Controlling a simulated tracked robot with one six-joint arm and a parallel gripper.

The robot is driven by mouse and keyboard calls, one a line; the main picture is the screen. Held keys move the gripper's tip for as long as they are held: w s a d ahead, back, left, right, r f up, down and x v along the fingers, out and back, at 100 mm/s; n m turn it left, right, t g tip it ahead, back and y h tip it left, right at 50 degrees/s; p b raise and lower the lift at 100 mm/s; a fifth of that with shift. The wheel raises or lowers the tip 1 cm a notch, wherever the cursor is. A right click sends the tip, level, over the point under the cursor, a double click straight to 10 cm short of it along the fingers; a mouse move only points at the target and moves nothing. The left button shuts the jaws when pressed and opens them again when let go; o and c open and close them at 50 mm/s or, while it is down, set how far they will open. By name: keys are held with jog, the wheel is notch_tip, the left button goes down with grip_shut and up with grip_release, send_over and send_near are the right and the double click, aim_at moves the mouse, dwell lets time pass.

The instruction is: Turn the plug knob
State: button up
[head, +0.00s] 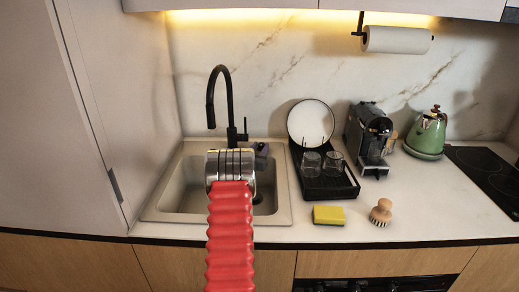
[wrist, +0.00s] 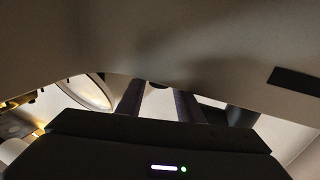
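I cannot pick out the plug knob in either view. The beige sink (head: 160,203) is set in the counter at centre left in the head view, with a black tap (head: 211,105) behind it. My red arm reaches over the sink and hides part of its bowl and rear edge. My gripper (wrist: 159,90) shows in the wrist view as two dark fingers standing apart, with a bright gap and nothing visible held between them. In the head view my arm mostly hides the gripper, near the tap's base. A pale surface fills the top of the wrist view.
Right of the sink stands a black dish rack (head: 329,187) with a plate (head: 311,121) and glasses. A yellow sponge (head: 328,215) and a brush (head: 381,211) lie in front. A coffee machine (head: 369,135) and green kettle (head: 427,133) stand further right. A tall cabinet (head: 60,130) bounds the left.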

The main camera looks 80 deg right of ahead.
jog(key=c, duration=0.7)
jog(key=shift+s+n+t, duration=0.2)
jog(key=shift+n+t, duration=0.7)
jog(key=shift+t, duration=0.3)
jog(key=o, duration=1)
jog(key=shift+o, duration=0.2)
jog(key=shift+a, duration=0.1)
jog(key=a, duration=0.7)
jog(key=shift+s+a, duration=0.15)
jog(key=shift+s, duration=0.1)
